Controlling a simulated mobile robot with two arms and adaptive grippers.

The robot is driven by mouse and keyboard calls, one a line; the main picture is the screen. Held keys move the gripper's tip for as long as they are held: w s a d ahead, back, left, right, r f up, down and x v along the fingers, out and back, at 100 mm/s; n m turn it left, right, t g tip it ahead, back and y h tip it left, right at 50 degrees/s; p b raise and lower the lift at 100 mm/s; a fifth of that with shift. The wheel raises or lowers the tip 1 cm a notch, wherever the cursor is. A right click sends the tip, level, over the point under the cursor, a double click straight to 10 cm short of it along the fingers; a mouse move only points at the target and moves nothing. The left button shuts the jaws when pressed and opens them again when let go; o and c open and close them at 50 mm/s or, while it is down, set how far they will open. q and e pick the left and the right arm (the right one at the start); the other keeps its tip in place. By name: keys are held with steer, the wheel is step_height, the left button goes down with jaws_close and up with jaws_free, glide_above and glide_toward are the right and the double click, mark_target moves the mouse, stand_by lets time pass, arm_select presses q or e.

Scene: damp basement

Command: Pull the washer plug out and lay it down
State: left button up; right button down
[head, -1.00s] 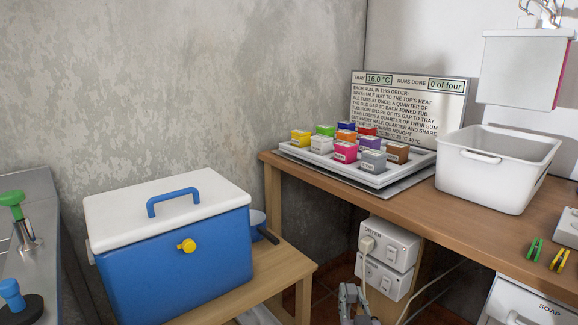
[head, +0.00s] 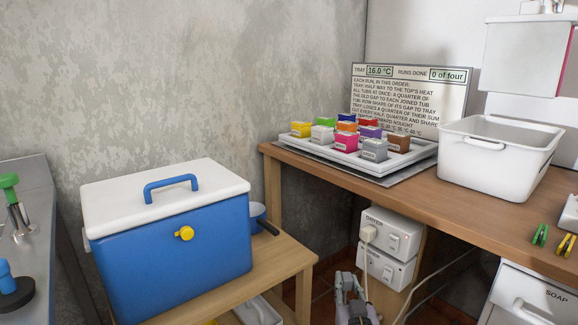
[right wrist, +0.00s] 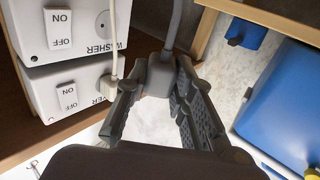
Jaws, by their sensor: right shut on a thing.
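My right gripper (head: 352,296) is low in front of the wall sockets, at the bottom of the head view. In the right wrist view the gripper (right wrist: 157,84) is shut on a grey plug (right wrist: 160,70) with a grey cord running up from it. The washer socket box (head: 386,268) is under the dryer socket box (head: 400,224). The washer box also shows in the right wrist view (right wrist: 82,22), its socket face bare, and the held plug is apart from it. A white plug (head: 368,233) sits in the dryer socket. My left gripper is not in view.
A blue cooler (head: 180,255) with a white lid stands on a low wooden table (head: 285,262), beside a blue pan (head: 257,215). The wooden bench (head: 470,200) holds a tray of coloured tubs (head: 385,170) and a white basin (head: 490,165). A white cord hangs from the dryer plug.

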steer(key=shift+w+f, duration=0.15)
steer(key=shift+w, duration=0.1)
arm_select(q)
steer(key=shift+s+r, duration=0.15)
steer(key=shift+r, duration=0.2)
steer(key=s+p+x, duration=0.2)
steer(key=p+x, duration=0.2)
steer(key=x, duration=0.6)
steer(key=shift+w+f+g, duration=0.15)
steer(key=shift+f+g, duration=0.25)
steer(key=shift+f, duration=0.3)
arm_select(e)
steer(key=s+d, duration=0.9)
steer(key=s, duration=0.3)
steer(key=shift+s+d+f, duration=0.15)
steer(key=shift+d+f, duration=0.05)
steer(key=shift+d, duration=0.1)
arm_select(q)
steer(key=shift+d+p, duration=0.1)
steer(key=shift+p, duration=0.25)
